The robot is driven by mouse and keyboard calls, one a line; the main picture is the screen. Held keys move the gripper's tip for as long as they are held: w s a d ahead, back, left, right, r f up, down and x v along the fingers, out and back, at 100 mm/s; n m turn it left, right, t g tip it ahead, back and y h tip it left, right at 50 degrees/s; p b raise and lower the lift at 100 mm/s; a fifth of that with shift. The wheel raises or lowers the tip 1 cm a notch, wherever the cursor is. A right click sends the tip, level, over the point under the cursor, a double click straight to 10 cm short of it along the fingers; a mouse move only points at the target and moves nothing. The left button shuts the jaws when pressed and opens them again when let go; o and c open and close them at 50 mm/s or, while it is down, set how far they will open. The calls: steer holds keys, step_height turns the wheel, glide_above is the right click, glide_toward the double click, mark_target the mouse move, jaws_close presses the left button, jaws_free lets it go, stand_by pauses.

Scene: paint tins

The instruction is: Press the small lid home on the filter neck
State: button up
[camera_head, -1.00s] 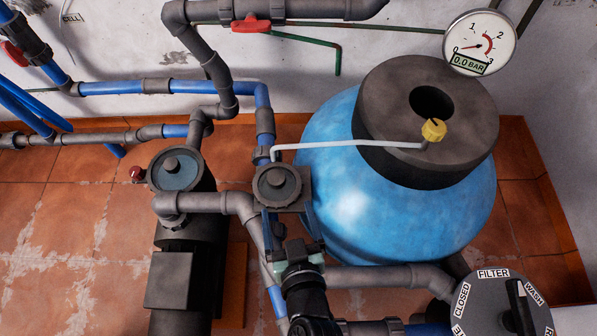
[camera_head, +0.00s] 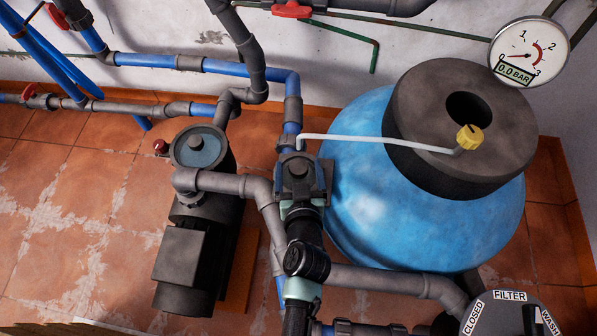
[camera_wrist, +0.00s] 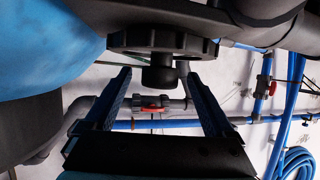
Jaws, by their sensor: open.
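The small lid (camera_head: 298,166) is a dark round cap on the filter neck, between the pump and the blue tank, partly hidden by my gripper. In the wrist view its scalloped rim (camera_wrist: 165,42) is at the top centre, with a round knob (camera_wrist: 159,78) hanging down in the picture. My gripper (camera_head: 301,188) is at the lid in the head view. In the wrist view my gripper (camera_wrist: 158,76) is open, with one finger on each side of the knob. Contact with the knob cannot be told. The lid's seat on the neck is hidden.
The blue tank (camera_head: 360,190) with its dark collar stands close on the right. A thin white tube (camera_head: 375,141) with a yellow cap (camera_head: 469,138) crosses near the lid. The pump (camera_head: 205,215) is on the left. Grey pipes (camera_head: 385,281) run below. Open tiled floor (camera_head: 110,200) lies left.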

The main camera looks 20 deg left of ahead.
steer(key=shift+w+a+f, duration=0.25)
steer(key=shift+w+a, duration=0.05)
steer(key=shift+w, duration=0.2)
steer(key=shift+r, duration=0.1)
jaws_close()
